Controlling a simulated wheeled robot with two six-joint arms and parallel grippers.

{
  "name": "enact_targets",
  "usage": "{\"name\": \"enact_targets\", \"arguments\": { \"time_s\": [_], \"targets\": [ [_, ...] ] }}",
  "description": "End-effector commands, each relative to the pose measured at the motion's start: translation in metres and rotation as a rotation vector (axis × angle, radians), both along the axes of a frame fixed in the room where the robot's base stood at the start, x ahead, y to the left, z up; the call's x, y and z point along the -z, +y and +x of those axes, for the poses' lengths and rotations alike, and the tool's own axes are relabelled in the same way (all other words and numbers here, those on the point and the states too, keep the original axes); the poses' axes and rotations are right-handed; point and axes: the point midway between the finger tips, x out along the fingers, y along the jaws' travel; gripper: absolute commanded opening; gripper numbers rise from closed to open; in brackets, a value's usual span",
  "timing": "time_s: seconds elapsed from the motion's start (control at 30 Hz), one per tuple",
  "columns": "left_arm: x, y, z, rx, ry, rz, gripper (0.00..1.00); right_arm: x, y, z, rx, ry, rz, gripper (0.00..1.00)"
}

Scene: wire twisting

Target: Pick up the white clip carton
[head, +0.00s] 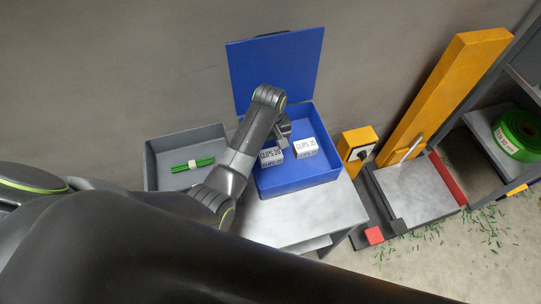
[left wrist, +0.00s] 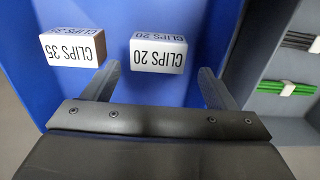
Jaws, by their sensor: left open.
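Two white clip cartons lie in the blue bin (head: 293,185). One is marked "CLIPS 20" (head: 271,158), the other "CLIPS 35" (head: 305,147) to its right. My left gripper (head: 283,131) reaches into the bin above and just behind the CLIPS 20 carton; the arm partly covers that carton's left side. In the left wrist view my open fingers (left wrist: 159,76) lie on either side of the CLIPS 20 carton (left wrist: 157,54), with nothing gripped. The CLIPS 35 carton (left wrist: 74,49) lies outside the fingers, to the left. My right gripper is not in view.
The bin's blue lid (head: 275,65) stands raised behind it. A grey tray (head: 161,148) with a banded green wire bundle (head: 193,165) is on the left. On the right are a yellow switch box (head: 356,143), a yellow post machine (head: 440,95) and a green spool (head: 520,132).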

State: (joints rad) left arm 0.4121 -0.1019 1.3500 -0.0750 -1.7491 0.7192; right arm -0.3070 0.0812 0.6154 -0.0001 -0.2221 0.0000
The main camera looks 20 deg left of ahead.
Motion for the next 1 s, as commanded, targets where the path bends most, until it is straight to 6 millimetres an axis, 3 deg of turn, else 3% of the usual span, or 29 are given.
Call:
{"name": "enact_targets", "arguments": {
  "time_s": [0.07,0.17,0.37,0.8,1.0],
  "targets": [
    [0.011,0.000,0.000,0.000,0.003,0.001,0.79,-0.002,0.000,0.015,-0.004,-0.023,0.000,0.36],
    [0.020,0.000,0.000,-0.001,0.001,0.000,0.79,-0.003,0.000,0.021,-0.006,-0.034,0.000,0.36],
    [0.028,0.000,0.001,-0.001,0.001,0.001,0.79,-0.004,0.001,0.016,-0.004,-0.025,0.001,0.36],
    [0.072,0.000,0.004,0.000,0.001,0.000,0.79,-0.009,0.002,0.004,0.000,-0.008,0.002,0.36],
    [0.076,0.000,0.004,-0.001,0.000,0.000,0.79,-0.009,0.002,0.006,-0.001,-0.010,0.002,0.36]
  ]
}}
